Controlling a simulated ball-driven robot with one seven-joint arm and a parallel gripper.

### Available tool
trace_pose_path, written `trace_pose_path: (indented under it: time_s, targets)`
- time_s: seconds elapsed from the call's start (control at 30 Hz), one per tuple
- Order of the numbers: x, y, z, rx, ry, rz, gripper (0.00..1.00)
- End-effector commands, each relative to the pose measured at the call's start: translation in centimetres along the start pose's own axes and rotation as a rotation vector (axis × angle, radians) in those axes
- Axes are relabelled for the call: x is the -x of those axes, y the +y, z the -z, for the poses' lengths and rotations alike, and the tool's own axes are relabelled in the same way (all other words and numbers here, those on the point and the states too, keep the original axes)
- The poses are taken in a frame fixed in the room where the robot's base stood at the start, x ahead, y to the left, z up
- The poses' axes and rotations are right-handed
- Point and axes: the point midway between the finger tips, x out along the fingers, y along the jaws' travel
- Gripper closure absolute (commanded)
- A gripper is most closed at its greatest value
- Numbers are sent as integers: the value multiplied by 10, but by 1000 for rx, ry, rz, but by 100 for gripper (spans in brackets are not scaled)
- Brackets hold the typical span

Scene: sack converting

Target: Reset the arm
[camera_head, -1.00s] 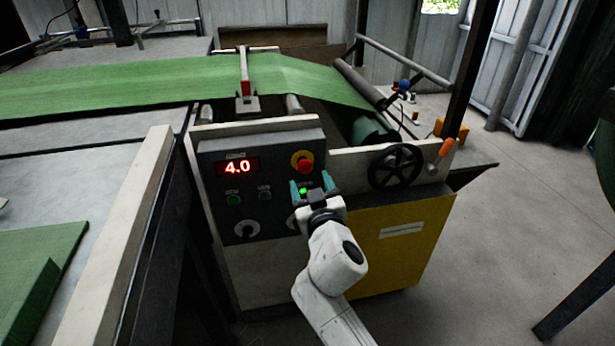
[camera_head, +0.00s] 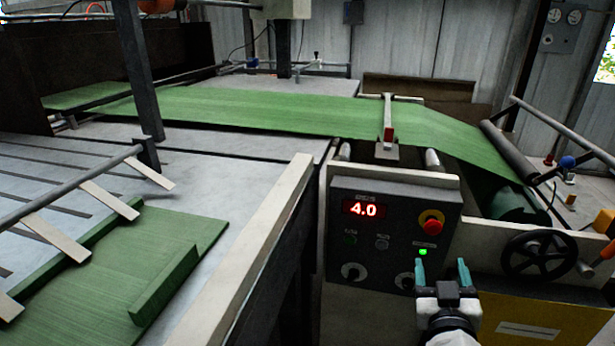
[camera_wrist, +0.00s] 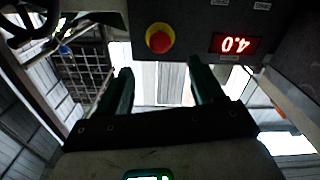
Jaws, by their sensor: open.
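My gripper (camera_head: 441,272) is open and empty, with its two teal fingers apart. In the head view it stands in front of the lower right of the control panel (camera_head: 345,235). I cannot tell the exact gap to the panel. In the wrist view the two dark fingers of my gripper (camera_wrist: 158,92) show nothing between them. The panel carries a red display (camera_head: 364,209) reading 4.0 and a red stop button on a yellow collar (camera_head: 431,222). A green lamp (camera_head: 422,252) is lit just above the fingers. The display (camera_wrist: 235,44) appears upside down in the wrist view.
A black handwheel (camera_head: 540,255) with an orange-handled part beside it is right of my gripper. A green web (camera_head: 270,112) runs across the machine to a roller. Green sacks (camera_head: 110,275) lie on the table at left. A pale rail (camera_head: 245,255) edges that table.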

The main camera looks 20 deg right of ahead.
Motion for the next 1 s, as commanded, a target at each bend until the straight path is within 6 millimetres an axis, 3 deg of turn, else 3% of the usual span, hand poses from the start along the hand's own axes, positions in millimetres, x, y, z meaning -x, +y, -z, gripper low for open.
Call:
trace_pose_path:
  time_s: [0.13,0.27,0.37,0.5,0.63,0.8,0.93,1.0]
  targets:
    - [2,2,-6,-3,-25,-4,33]
    - [16,12,-46,-12,-186,-21,33]
    - [41,18,-97,-7,-407,-4,33]
    - [97,14,-166,38,-742,97,33]
    - [152,6,-207,96,-991,237,33]
    - [219,-2,-235,179,-1230,437,33]
    - [268,-3,-245,247,-1378,605,33]
    - [265,1,-223,245,-1370,599,33]
